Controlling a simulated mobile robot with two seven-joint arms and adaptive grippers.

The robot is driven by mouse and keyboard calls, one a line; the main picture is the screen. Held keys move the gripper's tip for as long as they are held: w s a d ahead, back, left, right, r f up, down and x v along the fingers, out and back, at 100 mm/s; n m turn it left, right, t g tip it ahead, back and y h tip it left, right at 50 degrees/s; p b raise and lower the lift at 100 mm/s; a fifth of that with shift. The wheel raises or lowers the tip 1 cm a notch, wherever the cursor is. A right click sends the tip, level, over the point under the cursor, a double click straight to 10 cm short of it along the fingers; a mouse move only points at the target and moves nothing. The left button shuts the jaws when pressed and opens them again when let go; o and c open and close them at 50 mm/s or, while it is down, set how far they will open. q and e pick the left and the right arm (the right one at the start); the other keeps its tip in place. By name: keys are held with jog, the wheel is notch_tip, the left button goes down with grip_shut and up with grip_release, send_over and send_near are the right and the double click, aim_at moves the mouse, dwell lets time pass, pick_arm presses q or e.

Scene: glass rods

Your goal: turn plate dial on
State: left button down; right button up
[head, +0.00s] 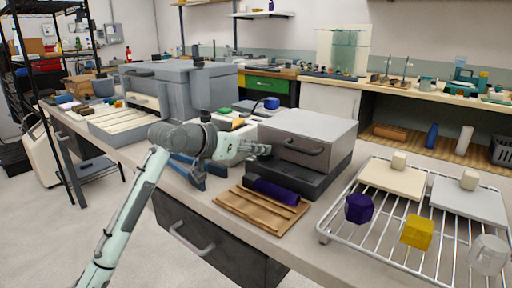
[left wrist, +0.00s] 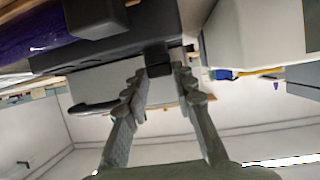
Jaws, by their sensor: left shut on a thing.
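A grey box with a front handle (head: 315,128) sits on a dark base unit (head: 318,180) in the middle of the bench. My left gripper (head: 266,150) is at the left side of this unit. In the left wrist view its two fingers (left wrist: 160,72) close around a small dark block-like knob, which looks like the dial (left wrist: 157,54). The dial is hidden in the head view, so I cannot read its setting. My right gripper is not in view.
A wooden rack (head: 240,206) with a purple rod (head: 277,191) lies in front of the unit. A wire rack (head: 377,221) with pale plates and purple, yellow and clear pieces stands at right. Blue-handled tools (head: 188,172) lie beneath my left arm.

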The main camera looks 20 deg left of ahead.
pick_arm(q)
jog(key=shift+w+a+m+g+h, duration=0.1)
jog(key=shift+a+m+g+h, duration=0.1)
jog(key=shift+m+g+h, duration=0.25)
jog(key=shift+w+a+m+g+h, duration=0.1)
jog(key=shift+a+m+g+h, duration=0.15)
jog(key=shift+m+h, duration=0.4)
jog(key=shift+w+a+r+m+g+h, duration=0.1)
jog(key=shift+w+m+g+h, duration=0.1)
jog(key=shift+m+g+h, duration=0.8)
jog(key=shift+w+a+m+g+h, duration=0.1)
jog(key=shift+w+m+g+h, duration=0.05)
jog(key=shift+m+g+h, duration=0.9)
jog(key=shift+w+m+g+h+b, duration=0.1)
jog(key=shift+m+g+h+b, duration=0.3)
jog(key=shift+m, duration=0.45)
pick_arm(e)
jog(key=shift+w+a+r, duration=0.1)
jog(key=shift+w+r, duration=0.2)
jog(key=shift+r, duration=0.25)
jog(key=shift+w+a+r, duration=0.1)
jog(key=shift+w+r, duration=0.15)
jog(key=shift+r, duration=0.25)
pick_arm(q)
jog(key=shift+y, duration=0.25)
jog(key=c, duration=1.2)
grip_release()
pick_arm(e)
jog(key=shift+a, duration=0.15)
